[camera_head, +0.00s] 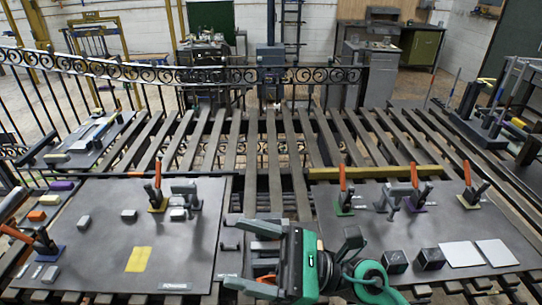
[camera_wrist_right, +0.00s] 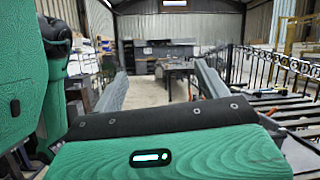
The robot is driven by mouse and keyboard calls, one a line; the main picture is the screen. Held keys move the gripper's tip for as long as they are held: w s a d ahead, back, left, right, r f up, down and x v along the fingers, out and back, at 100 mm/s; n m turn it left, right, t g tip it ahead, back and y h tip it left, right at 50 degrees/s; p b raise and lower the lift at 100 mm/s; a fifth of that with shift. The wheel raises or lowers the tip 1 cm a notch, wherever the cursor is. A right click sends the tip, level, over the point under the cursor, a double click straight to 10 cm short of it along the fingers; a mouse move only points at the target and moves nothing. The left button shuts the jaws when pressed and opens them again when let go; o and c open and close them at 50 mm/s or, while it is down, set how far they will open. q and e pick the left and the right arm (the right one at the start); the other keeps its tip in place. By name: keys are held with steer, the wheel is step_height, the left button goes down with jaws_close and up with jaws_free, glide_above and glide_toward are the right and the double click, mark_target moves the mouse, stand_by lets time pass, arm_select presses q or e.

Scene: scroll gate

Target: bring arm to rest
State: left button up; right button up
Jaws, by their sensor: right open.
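My right gripper (camera_head: 240,252) is at the bottom middle of the head view, pointing left from its green arm. Its two grey fingers are spread apart, with nothing held between them. In the wrist view the right gripper (camera_wrist_right: 162,82) also shows open, its fingers wide apart with only the distant room between them. My left gripper is not in view.
Below the gripper lies a slatted bench (camera_head: 270,160). A dark panel with clamps and small blocks (camera_head: 100,225) lies left, and another (camera_head: 400,225) lies right with dark cubes (camera_head: 395,262) and white plates (camera_head: 461,254). A scrolled iron railing (camera_head: 200,75) runs behind.

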steer(key=w+d+f+m+t+h, duration=0.1)
steer(key=w+d+m+t+h, duration=0.5)
steer(key=m+t, duration=0.65)
steer(key=w+d+f+m+t+h, duration=0.1)
steer(key=w+d+m+t+h, duration=0.5)
steer(key=m, duration=1.2)
steer(key=s+d+f+m+g+h, duration=0.35)
steer(key=d+f+m+h, duration=0.7)
steer(key=f+m, duration=0.45)
steer(key=s+d+f+m+g, duration=0.2)
steer(key=s+f+m+g, duration=0.3)
steer(key=s+f, duration=0.4)
steer(key=s+d+f+m+g, duration=0.2)
steer(key=s+f+m+g, duration=0.1)
steer(key=s+f+g, duration=0.5)
step_height(320, 180, down, 29)
steer(key=s, duration=0.1)
steer(key=s+d+f+g, duration=0.1)
steer(key=s+d+f, duration=0.2)
steer(key=s+f, duration=1.7)
steer(key=shift+f+n+g, duration=0.35)
steer(key=shift+f+g, duration=0.05)
steer(key=shift+f, duration=0.15)
